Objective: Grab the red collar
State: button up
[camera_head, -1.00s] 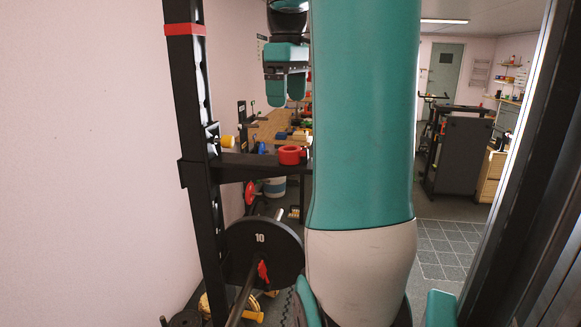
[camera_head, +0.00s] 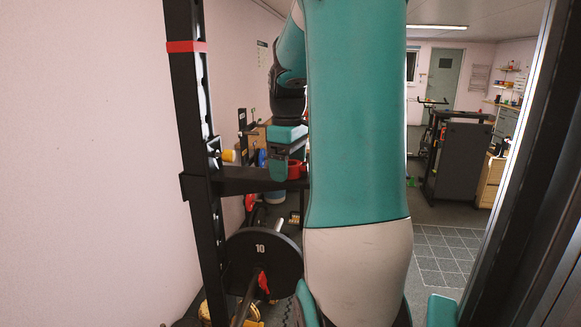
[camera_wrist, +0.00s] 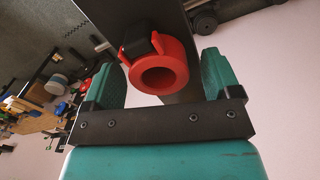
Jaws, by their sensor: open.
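A red collar (camera_head: 294,170) sits on top of the black horizontal rack arm in the head view, partly hidden by my gripper and arm. In the wrist view the collar (camera_wrist: 180,88) is a thick ring with a round hole and a black block at its clamp. My gripper (camera_head: 284,168) is at the collar in the head view. In the wrist view, my gripper (camera_wrist: 160,62) is open, with a teal finger on either side of the collar and visible gaps to both. Nothing is held.
The black rack upright (camera_head: 193,120) stands left of the gripper, with the rack arm (camera_head: 235,182) running from it. A weight plate (camera_head: 262,258) with a red clip (camera_head: 264,282) is below. A pale wall borders the left.

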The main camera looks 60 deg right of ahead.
jog(key=c, duration=1)
jog(key=shift+c, duration=0.2)
jog(key=shift+r, duration=0.1)
notch_tip(320, 180, up, 20)
jog(key=p, duration=0.4)
jog(key=shift+p, duration=0.4)
